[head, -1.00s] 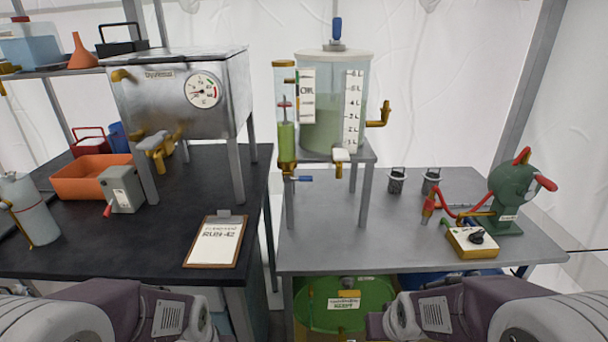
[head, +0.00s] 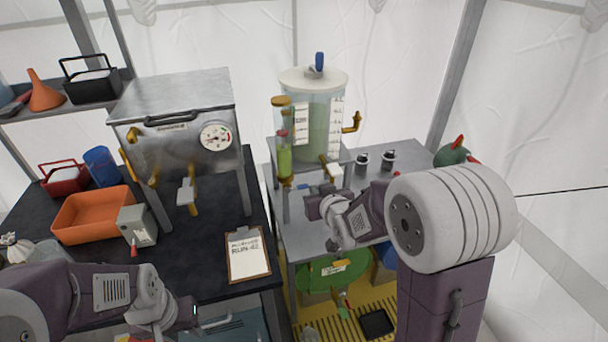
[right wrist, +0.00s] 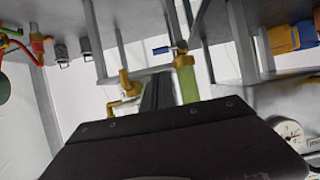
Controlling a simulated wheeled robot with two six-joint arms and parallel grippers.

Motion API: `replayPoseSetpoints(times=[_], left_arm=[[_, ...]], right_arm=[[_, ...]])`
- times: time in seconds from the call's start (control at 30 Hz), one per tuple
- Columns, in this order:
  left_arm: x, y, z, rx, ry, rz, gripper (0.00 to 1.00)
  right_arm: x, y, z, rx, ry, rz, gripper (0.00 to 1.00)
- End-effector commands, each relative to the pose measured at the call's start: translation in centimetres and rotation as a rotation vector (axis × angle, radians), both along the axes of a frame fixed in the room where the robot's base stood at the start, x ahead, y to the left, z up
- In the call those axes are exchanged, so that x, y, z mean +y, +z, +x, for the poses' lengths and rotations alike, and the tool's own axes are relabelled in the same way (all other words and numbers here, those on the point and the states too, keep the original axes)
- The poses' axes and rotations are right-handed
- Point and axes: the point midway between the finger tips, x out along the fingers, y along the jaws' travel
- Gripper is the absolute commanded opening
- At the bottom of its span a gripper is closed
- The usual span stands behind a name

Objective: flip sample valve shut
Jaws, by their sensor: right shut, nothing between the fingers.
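The clear tank (head: 322,120) stands on a small raised stand, with a green-filled sight tube (head: 284,150) beside it. A brass valve with a blue lever (right wrist: 161,50) sits at the tube's lower end; the lever sticks out sideways. A brass tap with a pale handle (head: 328,170) is on the tank's lower front; it also shows in the right wrist view (right wrist: 127,86). I cannot tell which is the sample valve. My right gripper (head: 312,206) is shut and empty, just below and in front of these valves; its fingers (right wrist: 157,92) point toward them. My left gripper (head: 194,312) is low at the black bench's front, its jaws unclear.
A steel oven (head: 180,140) with a gauge stands on the black bench at left, with an orange tray (head: 92,222) and a clipboard (head: 247,255). Two small dark-lidded jars (head: 375,161) stand right of the tank.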

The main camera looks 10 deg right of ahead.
Motion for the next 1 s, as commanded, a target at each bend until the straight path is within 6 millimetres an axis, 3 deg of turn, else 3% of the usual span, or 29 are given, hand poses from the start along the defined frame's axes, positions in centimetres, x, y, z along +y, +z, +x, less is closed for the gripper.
replayPoseSetpoints(times=[0.27,0.7,1.0], left_arm=[[0.0,-0.1,0.0,0.0,0.0,0.0,0.36],[0.0,0.4,0.0,0.0,0.0,0.0,0.36],[0.0,0.5,0.0,0.0,0.0,0.0,0.36]], right_arm=[[0.0,-0.4,0.5,0.002,0.001,0.0,0.0],[0.3,-3.7,7.6,0.002,0.001,-0.001,0.0],[0.4,-4.4,9.1,0.001,0.001,-0.001,0.0]])
